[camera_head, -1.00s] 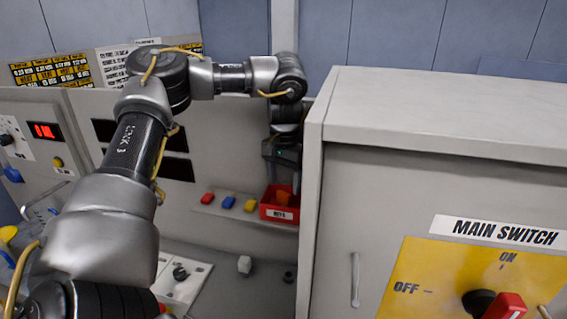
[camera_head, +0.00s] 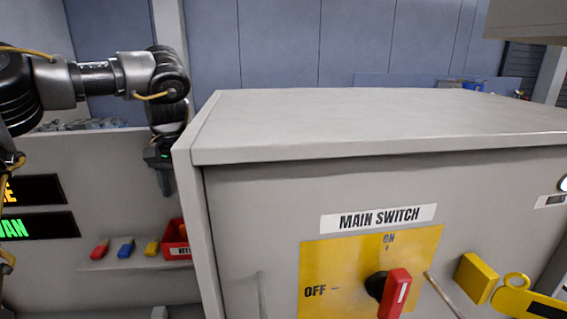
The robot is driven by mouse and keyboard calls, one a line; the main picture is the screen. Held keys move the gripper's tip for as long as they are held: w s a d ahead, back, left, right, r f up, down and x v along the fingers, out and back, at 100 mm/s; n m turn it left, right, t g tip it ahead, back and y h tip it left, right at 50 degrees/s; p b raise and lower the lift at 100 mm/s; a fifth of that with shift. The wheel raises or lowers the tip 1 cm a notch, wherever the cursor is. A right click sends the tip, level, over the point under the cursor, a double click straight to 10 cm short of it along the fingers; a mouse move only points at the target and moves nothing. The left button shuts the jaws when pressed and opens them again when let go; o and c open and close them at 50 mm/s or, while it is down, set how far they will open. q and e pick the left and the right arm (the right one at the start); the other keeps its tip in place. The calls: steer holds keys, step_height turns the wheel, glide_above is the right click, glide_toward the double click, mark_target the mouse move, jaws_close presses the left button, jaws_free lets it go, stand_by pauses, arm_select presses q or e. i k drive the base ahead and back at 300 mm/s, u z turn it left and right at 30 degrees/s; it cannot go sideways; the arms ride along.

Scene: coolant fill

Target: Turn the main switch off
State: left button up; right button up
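The main switch is a red handle (camera_head: 396,293) on a black hub, on a yellow plate (camera_head: 325,260) marked ON at the top and OFF at the left. The white line on the handle runs close to upright, toward the ON side. A label reading MAIN SWITCH (camera_head: 378,218) sits above the plate. My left gripper (camera_head: 166,185) points down beside the left side of the grey cabinet, above a red bin and well away from the switch. I cannot tell whether its fingers are open. My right gripper is not in view.
The grey cabinet (camera_head: 360,125) fills the middle and right. A thin rod (camera_head: 443,295) and a yellow padlock-like piece (camera_head: 525,299) are right of the switch. A shelf holds red (camera_head: 100,249), blue (camera_head: 125,247) and yellow (camera_head: 151,246) pieces beside the red bin (camera_head: 176,243).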

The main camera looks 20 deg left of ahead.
mark_target(391, 289)
steer(key=k, duration=1.5)
